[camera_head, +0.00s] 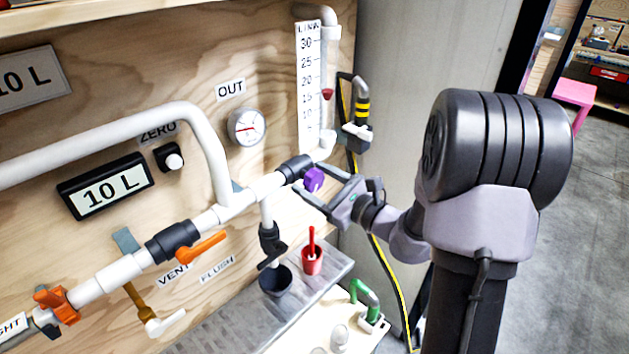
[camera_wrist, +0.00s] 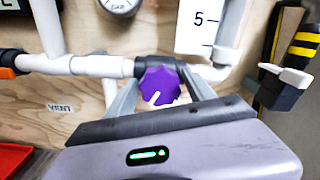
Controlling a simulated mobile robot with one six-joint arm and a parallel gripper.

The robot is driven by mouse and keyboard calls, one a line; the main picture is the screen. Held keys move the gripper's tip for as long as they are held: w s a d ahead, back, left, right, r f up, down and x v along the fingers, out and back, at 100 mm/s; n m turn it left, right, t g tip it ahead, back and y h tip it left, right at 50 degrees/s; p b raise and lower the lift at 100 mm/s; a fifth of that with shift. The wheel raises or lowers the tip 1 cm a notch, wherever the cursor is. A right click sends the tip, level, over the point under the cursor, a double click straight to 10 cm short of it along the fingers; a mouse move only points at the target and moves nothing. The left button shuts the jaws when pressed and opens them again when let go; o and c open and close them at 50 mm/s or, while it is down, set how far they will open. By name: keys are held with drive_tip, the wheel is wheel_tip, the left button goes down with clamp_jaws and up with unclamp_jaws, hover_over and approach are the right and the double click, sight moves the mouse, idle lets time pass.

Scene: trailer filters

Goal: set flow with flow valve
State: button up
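The flow valve has a purple knob (camera_head: 314,179) with a white pointer mark, on a black valve body (camera_head: 296,167) in the white pipe. In the wrist view the purple knob (camera_wrist: 159,86) is straight ahead, its white mark toward the lower part. My gripper (camera_head: 318,188) is open, with one finger on each side of the knob; the wrist view shows the fingers (camera_wrist: 158,88) spread wider than it. Whether either finger touches it I cannot tell. The flow scale (camera_head: 309,85) stands above right, with a red float (camera_head: 327,94) between 15 and 20.
An OUT gauge (camera_head: 247,127) is up left of the knob. An orange-handled valve (camera_head: 203,248) and a black-handled drain valve (camera_head: 270,250) are left and below. A red cup (camera_head: 312,260) and dark cup (camera_head: 276,281) stand on the shelf. A yellow-black hose (camera_head: 379,255) hangs at right.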

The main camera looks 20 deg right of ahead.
drive_tip(key=c, duration=1.1)
drive_tip(key=m+p, duration=0.4)
drive_tip(key=shift+r+m, duration=0.15)
drive_tip(key=shift+m, duration=0.15)
drive_tip(key=shift+m+p, duration=1.7)
drive_tip(key=shift+p, duration=0.15)
drive_tip(key=shift+f, duration=0.2)
drive_tip(key=o, duration=1.4)
